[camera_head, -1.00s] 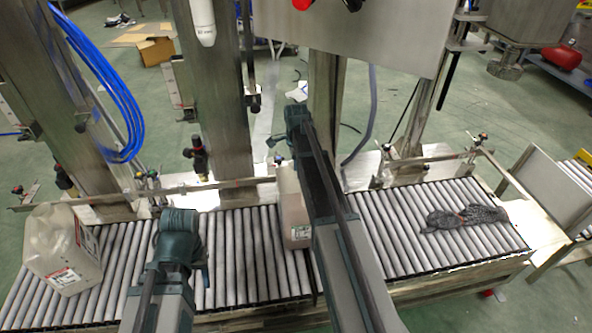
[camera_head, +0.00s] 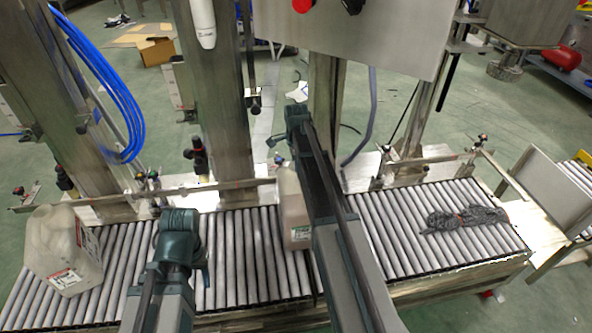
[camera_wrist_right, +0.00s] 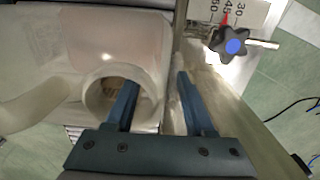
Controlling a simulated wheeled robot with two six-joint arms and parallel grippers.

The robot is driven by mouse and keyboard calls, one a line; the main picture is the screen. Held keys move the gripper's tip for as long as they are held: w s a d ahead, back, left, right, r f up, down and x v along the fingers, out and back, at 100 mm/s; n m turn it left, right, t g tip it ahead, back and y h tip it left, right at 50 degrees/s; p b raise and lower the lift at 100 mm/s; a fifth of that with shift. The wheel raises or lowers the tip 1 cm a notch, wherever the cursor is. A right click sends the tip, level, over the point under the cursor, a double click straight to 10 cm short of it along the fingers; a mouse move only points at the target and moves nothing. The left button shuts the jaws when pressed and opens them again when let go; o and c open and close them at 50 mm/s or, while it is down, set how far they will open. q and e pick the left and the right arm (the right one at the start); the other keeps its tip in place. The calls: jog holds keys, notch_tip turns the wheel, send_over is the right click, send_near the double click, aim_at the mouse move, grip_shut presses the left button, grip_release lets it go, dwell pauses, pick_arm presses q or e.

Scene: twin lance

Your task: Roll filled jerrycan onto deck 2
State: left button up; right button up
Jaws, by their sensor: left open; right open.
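A translucent whitish jerrycan (camera_head: 292,208) with a label stands on the rollers in the middle, partly hidden by my right arm. In the right wrist view its open round neck (camera_wrist_right: 112,98) and handle show. My right gripper (camera_wrist_right: 160,95) is open there, one finger at the neck opening and the other beyond the can's side. I cannot tell if they touch it. A second labelled jerrycan (camera_head: 62,245) stands at the left end of the rollers. My left gripper (camera_head: 182,240) is open above the rollers between the cans; its fingertips are hard to see.
The roller conveyor (camera_head: 262,265) runs across the front, with a metal rail (camera_head: 235,183) behind it. A grey rope bundle (camera_head: 465,217) lies on the right rollers. Steel columns and a panel (camera_head: 400,35) stand behind. A black knob (camera_wrist_right: 230,42) is near my right gripper.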

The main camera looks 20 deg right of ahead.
notch_tip(320, 180, up, 13)
jog(key=p, duration=1.3)
jog(key=shift+r, duration=0.2)
